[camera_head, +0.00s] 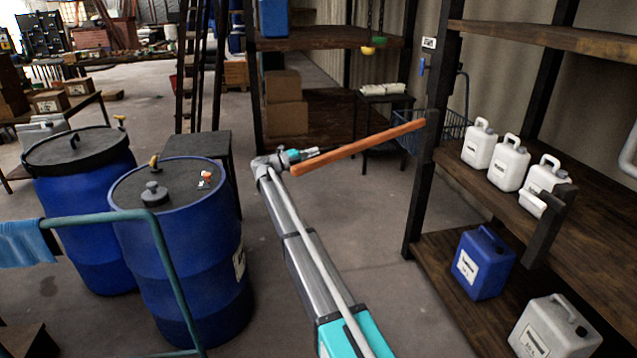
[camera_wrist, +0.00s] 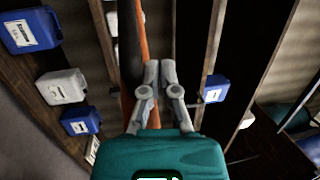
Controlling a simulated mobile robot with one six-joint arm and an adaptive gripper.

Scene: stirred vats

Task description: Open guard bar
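The guard bar (camera_head: 365,146) is a long orange-brown bar. In the head view it slants up to the right, and its right end meets the dark shelf post. Its left end is free over the aisle. My gripper (camera_head: 325,151) is just behind the bar near that free end. In the wrist view the bar (camera_wrist: 133,50) runs past the left side of my gripper (camera_wrist: 160,66), partly hidden by the left finger. The two fingertips are together with nothing seen between them. I cannot tell whether the gripper touches the bar.
Shelving on the right holds white jugs (camera_head: 508,162), a blue canister (camera_head: 483,263) and a grey-white canister (camera_head: 555,326). Two blue drums (camera_head: 190,260) and a teal rail (camera_head: 165,260) stand on the left.

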